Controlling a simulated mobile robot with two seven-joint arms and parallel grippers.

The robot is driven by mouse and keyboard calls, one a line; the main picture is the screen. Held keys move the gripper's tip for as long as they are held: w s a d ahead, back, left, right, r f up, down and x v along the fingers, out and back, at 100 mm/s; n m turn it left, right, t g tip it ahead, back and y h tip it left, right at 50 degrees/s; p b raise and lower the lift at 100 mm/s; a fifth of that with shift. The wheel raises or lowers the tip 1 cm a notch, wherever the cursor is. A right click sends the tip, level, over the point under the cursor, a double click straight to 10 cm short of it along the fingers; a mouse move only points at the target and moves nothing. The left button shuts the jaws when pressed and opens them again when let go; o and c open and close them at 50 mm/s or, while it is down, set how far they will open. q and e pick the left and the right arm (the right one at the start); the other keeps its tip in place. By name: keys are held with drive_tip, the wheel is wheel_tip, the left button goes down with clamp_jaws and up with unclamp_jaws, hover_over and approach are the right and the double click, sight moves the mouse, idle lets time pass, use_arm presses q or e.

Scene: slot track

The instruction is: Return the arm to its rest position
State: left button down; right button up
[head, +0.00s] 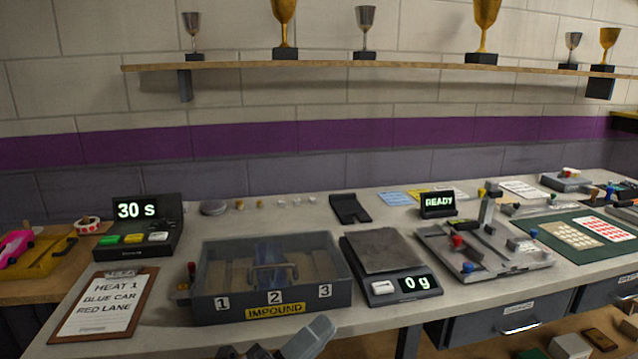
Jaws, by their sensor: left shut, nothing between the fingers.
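My left gripper (306,338) shows only in part at the bottom edge, in front of the impound box (215,309) and below its yellow label. It is shut with nothing seen in it, and the rest of the arm is out of the picture. My right gripper is not in view.
The box has numbers 1 to 3, a handle on top and something blue inside. Right of it are a scale (404,287) reading 0 g and a grey fixture (500,262). Left are a timer (140,228) reading 30 s and a clipboard (104,303). Trophies stand on a shelf (240,65).

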use_arm(q)
drive_tip(key=s+a+f+n+t+y, duration=0.1)
drive_tip(key=a+f+n+t+y, duration=0.1)
drive_tip(key=a+f+n+y, duration=0.5)
drive_tip(key=s+a+f+n+t+y, duration=0.1)
drive_tip(key=a+f+n+y, duration=0.35)
drive_tip(key=f+n, duration=0.5)
drive_tip(key=s+a+f+n+g+y+p, duration=0.1)
drive_tip(key=s+a+f+n+g+y, duration=0.4)
drive_tip(key=s+a+f+n, duration=0.3)
drive_tip(key=s+f+n+g, duration=0.1)
drive_tip(key=s+f+n, duration=0.2)
drive_tip(key=s+f, duration=0.2)
drive_tip(key=shift+s+f, duration=0.15)
drive_tip(key=shift+s, duration=0.15)
